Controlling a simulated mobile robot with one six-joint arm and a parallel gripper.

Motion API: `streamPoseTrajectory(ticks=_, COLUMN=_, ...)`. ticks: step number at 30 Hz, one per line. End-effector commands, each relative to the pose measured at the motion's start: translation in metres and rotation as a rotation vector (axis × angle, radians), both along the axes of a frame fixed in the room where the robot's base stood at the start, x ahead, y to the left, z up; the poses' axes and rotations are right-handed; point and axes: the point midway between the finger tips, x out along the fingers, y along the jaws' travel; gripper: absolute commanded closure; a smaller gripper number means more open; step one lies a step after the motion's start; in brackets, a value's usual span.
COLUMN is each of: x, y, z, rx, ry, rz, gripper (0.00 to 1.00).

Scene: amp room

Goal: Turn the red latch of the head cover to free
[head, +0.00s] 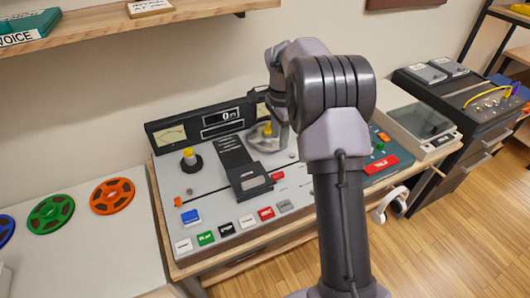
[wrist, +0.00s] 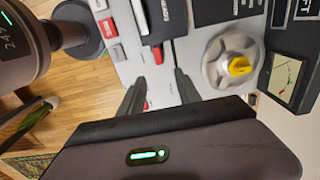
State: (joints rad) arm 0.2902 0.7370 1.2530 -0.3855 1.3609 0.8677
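The head cover (head: 247,180) is a dark block with a grey label in the middle of the tape deck. A small red latch (head: 277,176) sits at its right edge. In the wrist view the red latch (wrist: 158,55) shows just beyond my fingertips, by the edge of the dark head cover (wrist: 158,30). My gripper (wrist: 160,77) is open, with its two dark fingers apart and bare panel between them. The latch lies roughly in line with the gap, and no contact shows. In the head view my arm hides most of the gripper.
A grey reel hub with a yellow knob (wrist: 240,66) stands close to my right finger in the wrist view. Another yellow-topped spindle (head: 188,157) is at the deck's left. Coloured buttons (head: 205,238) line the front. Meters (head: 172,134) stand behind.

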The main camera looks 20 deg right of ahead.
Motion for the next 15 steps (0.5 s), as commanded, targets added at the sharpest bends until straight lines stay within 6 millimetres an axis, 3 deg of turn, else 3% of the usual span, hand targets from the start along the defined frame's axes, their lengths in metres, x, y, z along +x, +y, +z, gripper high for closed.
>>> streamPoseTrajectory(ticks=9, x=-0.001, y=0.001, z=-0.100, rx=0.002, ry=0.002, rz=0.003, gripper=0.60)
streamPoseTrajectory(ticks=15, x=-0.001, y=0.001, z=-0.147, rx=0.002, ry=0.000, rz=0.005, gripper=0.60)
